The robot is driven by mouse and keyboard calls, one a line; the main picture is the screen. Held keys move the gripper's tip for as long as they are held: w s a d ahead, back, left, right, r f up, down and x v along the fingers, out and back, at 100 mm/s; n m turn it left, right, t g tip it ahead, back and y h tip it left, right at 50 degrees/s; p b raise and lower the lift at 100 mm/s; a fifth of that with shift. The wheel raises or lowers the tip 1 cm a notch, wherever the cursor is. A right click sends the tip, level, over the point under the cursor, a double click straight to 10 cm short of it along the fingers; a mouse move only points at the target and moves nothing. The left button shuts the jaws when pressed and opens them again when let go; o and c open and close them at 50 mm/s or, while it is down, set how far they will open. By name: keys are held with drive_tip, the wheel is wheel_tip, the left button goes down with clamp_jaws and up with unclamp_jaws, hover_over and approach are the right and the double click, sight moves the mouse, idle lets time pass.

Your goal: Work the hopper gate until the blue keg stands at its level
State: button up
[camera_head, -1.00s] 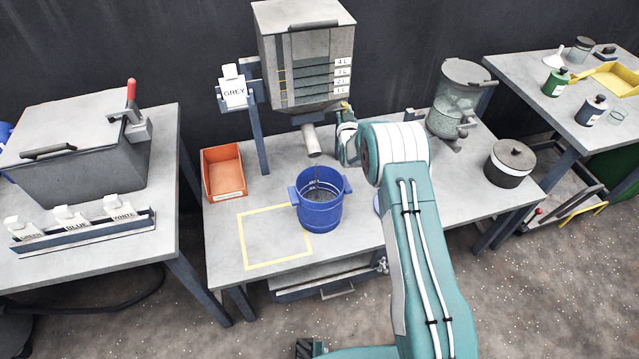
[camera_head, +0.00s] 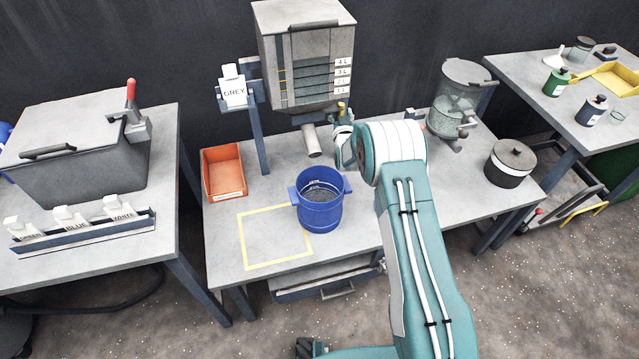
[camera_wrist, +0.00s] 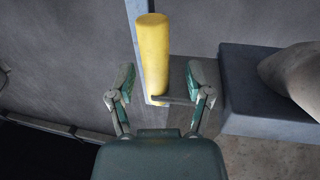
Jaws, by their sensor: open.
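The blue keg (camera_head: 320,216) stands upright on the middle table below the hopper's spout (camera_head: 311,141). Grey grain (camera_head: 322,194) fills part of it, with pale marks on the inner wall above the grain. No falling stream is clear. The grey hopper (camera_head: 305,55) has a striped window with level labels. The gate's yellow handle (camera_head: 341,108) stands nearly upright at the hopper's lower right; the wrist view shows it large (camera_wrist: 154,55). My gripper (camera_wrist: 162,82) is open, with a finger on either side of the handle's lower end. Contact cannot be told.
A yellow outline (camera_head: 241,238) lies left of the keg. An orange bin (camera_head: 222,172) and a post with a GREY sign (camera_head: 234,93) stand behind it. A clear dispenser (camera_head: 456,105) and a lidded pot (camera_head: 509,164) stand at right.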

drive_tip(key=shift+s+d+r, duration=0.1)
drive_tip(key=shift+s+d, duration=0.05)
drive_tip(key=shift+s, duration=1.15)
drive_tip(key=shift+s+d, duration=0.1)
drive_tip(key=shift+s, duration=1.2)
